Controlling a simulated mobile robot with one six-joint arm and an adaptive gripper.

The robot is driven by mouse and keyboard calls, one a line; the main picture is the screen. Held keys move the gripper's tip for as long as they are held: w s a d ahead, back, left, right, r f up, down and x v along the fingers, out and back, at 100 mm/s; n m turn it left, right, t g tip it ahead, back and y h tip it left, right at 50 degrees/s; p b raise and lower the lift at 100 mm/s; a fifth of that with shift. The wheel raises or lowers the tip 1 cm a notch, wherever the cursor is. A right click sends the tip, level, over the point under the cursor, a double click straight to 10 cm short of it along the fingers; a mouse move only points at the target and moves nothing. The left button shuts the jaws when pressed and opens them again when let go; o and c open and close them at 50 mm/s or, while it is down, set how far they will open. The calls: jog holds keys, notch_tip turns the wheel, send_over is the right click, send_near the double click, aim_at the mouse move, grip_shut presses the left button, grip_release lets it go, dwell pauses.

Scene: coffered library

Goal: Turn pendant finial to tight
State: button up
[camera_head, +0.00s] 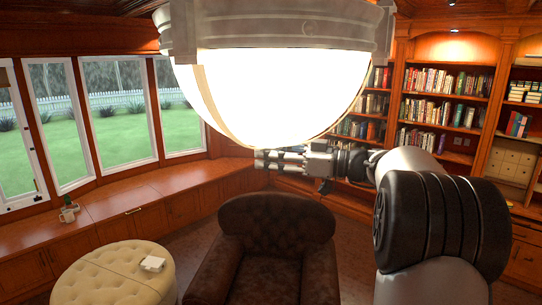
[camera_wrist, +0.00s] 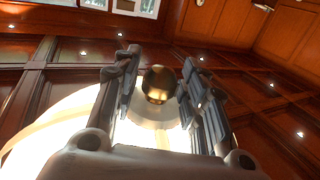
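The pendant lamp (camera_head: 277,85) is a large glowing white bowl with a pale metal rim, hanging across the top of the head view. Its lit bowl (camera_wrist: 60,130) also fills the lower left of the wrist view. The finial (camera_wrist: 159,84) is a small round brass knob on a pale round base. It shows between my fingers in the wrist view, with a narrow gap on each side. My gripper (camera_wrist: 158,62) is open. In the head view my gripper (camera_head: 262,160) is just below the bowl's bottom, and I cannot make out the finial there.
A brown leather armchair (camera_head: 270,245) stands below the lamp. A cream tufted ottoman (camera_head: 110,275) with a small white object (camera_head: 153,263) is at the lower left. Bookshelves (camera_head: 445,95) line the right. A wooden window bench (camera_head: 150,190) runs along the left.

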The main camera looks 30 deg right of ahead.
jog(key=c, duration=0.8)
jog(key=b, duration=0.3)
jog(key=shift+f+m+t+h, duration=0.2)
jog(key=shift+m+t+h, duration=0.1)
jog(key=shift+h, duration=0.1)
jog(key=shift+f+b, duration=0.1)
jog(key=shift+b, duration=0.7)
jog(key=m+t+h+b, duration=0.2)
jog(key=h+b, duration=0.1)
jog(key=b, duration=0.4)
jog(key=shift+a+f+m, duration=0.1)
jog(key=shift+m, duration=0.2)
jog(key=m+t+h+b, duration=0.1)
jog(key=h+b, duration=0.1)
jog(key=b, duration=0.1)
jog(key=m+t+h+b, duration=0.1)
jog(key=h+b, duration=0.1)
jog(key=b, duration=0.2)
jog(key=shift+r+m, duration=0.2)
jog(key=shift+m, duration=0.2)
jog(key=m+h+b, duration=0.1)
jog(key=h+b, duration=0.2)
jog(key=shift+r+m+t, duration=0.15)
jog(key=shift+m+t, duration=0.15)
jog(key=shift+m, duration=0.1)
jog(key=shift+h, duration=0.4)
